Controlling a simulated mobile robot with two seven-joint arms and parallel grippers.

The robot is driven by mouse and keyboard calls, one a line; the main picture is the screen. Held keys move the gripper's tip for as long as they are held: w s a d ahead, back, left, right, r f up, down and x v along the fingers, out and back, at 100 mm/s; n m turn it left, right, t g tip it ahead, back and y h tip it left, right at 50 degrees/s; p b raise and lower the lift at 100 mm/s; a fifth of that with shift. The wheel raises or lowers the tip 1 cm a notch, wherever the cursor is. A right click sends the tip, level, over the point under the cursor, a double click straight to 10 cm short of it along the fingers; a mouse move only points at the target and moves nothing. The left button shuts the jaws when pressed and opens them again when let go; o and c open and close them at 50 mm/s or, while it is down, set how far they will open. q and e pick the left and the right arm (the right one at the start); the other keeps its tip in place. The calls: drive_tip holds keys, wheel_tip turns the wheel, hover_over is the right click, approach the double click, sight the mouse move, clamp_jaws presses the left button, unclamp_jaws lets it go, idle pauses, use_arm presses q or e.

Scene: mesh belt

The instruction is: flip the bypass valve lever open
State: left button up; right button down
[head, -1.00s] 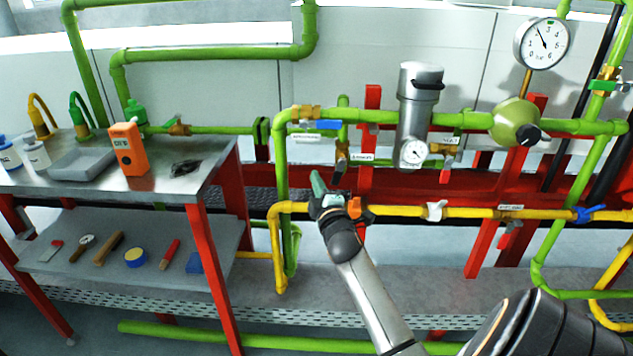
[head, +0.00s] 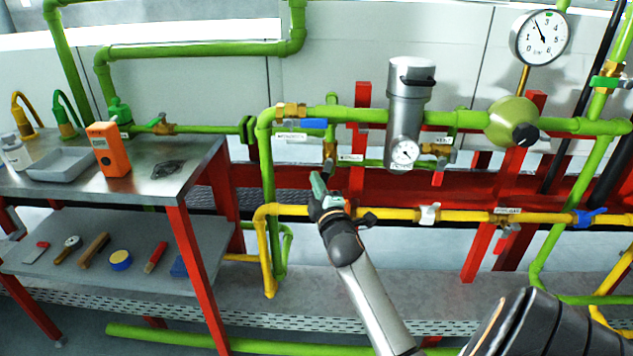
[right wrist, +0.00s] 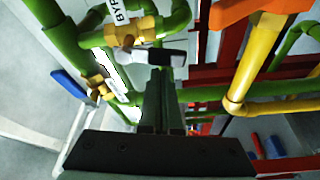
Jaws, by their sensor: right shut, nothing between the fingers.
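The bypass valve (head: 329,147) is a brass body with a dark lever under the green pipe, beside a small white label. In the right wrist view its brass body (right wrist: 128,30) sits by a label starting "BYP". Its lever (right wrist: 160,56), pale and dark, sticks out across the pipe, just beyond my fingertips. My right gripper (head: 318,184) has green fingers, is shut and empty, and is just below and left of the valve. In the right wrist view the shut fingers (right wrist: 164,82) point towards the lever; I cannot tell whether they touch it. My left gripper is not in view.
A blue-handled valve (head: 313,124) sits above on the green pipe. A yellow pipe (head: 390,213) runs behind my right gripper. Red uprights and a steel filter (head: 407,110) stand to the right. A steel table (head: 205,165) with an orange meter (head: 108,150) is at left.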

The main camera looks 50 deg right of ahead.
drive_tip(key=n+p, duration=0.1)
drive_tip(key=p, duration=0.1)
drive_tip(key=s+d+n+p, duration=0.1)
drive_tip(key=p, duration=0.1)
drive_tip(key=n+g+p, duration=0.1)
drive_tip(key=shift+s+d+f+y+p, duration=0.2)
drive_tip(key=shift+s+f+y+p, duration=0.1)
drive_tip(key=shift+p, duration=0.1)
idle(0.4)
